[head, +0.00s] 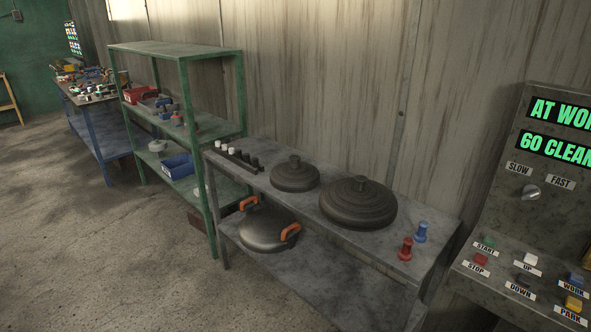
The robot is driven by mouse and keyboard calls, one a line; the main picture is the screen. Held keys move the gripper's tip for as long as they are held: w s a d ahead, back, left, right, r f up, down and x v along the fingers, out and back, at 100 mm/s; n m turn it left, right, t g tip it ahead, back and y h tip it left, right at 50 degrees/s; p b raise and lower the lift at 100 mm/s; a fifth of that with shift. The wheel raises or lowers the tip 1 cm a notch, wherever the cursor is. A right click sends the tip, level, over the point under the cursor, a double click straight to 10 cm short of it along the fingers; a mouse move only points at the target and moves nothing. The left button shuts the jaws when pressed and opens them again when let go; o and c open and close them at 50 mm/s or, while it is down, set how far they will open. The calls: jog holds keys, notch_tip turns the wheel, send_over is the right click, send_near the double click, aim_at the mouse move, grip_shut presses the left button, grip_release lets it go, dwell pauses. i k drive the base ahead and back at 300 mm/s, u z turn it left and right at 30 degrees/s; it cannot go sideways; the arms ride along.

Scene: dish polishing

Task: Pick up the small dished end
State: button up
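No part of my arm or gripper shows in the head view. Two dark, round, stepped pieces with a hub on top lie on the grey bench, a smaller one (295,175) and a larger one (357,205) to its right. A dark, smooth domed piece with two orange handles (262,230) sits on the bench's lower shelf. A small pale rounded piece (157,146) is on the green rack's shelf. I cannot tell for certain which of these is the small dished end.
The grey bench (300,205) stands against the wall, with a red peg (405,249) and a blue peg (421,232) at its right end. A green rack (213,190) with bins is to its left. A control panel (530,190) is at right. The floor at left is clear.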

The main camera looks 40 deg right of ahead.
aim_at(294, 176)
jog(key=u, duration=0.05)
jog(key=i, duration=1)
jog(key=u, duration=0.5)
